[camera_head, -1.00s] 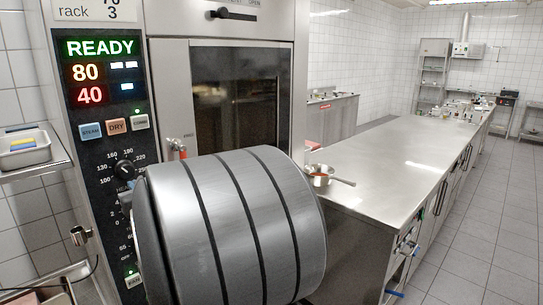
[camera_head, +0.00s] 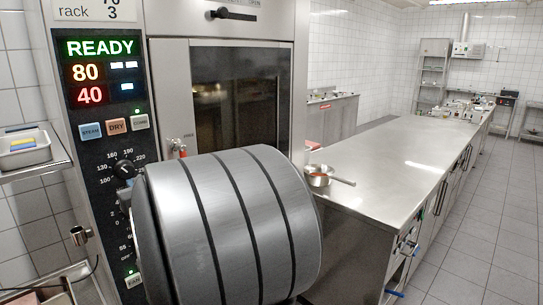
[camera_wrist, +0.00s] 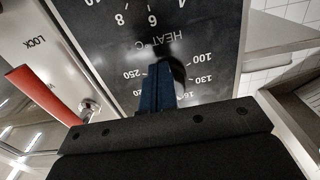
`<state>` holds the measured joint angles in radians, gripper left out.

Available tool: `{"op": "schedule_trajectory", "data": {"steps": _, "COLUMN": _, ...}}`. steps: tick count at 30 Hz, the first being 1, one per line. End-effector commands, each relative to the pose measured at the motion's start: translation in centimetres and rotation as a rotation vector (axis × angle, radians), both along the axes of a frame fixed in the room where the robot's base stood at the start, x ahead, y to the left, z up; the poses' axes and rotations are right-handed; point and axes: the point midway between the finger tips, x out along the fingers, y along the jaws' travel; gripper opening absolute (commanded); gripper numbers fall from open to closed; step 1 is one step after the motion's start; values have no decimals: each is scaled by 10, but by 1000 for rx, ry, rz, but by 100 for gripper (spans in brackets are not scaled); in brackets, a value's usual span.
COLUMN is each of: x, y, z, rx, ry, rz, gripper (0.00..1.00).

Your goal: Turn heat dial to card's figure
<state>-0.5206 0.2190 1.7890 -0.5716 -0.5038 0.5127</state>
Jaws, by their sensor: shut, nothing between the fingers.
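The heat dial (camera_head: 124,169) is a black knob on the dark control panel, inside a ring of figures with 100, 130, 160, 190 and 220 readable. My grey arm covers part of its right side. In the wrist view the panel is upside down, and the dark knob (camera_wrist: 179,72) shows partly behind my gripper (camera_wrist: 158,68). Its blue fingers are shut and empty, close in front of or beside the knob; contact cannot be told. The knob's setting is unclear. A white card (camera_head: 90,11) above the display reads "rack 3"; its upper line is cut off.
The display (camera_head: 92,71) reads READY, 80 and 40. Steam and dry buttons (camera_head: 103,130) sit below it. A red handle (camera_wrist: 42,95) juts out beside the panel. A steel counter (camera_head: 400,150) with a pan (camera_head: 320,176) stands to the right.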

Motion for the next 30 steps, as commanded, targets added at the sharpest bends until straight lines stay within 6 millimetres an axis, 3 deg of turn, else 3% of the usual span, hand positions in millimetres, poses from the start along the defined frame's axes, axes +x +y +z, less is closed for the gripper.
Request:
{"op": "schedule_trajectory", "data": {"steps": 17, "x": -4, "y": 4, "z": 4, "rx": 6, "ry": -7, "rz": 1, "gripper": 0}}
{"op": "schedule_trajectory", "data": {"steps": 30, "x": -10, "y": -2, "z": -5, "rx": 4, "ry": -5, "rz": 0, "gripper": 0}}
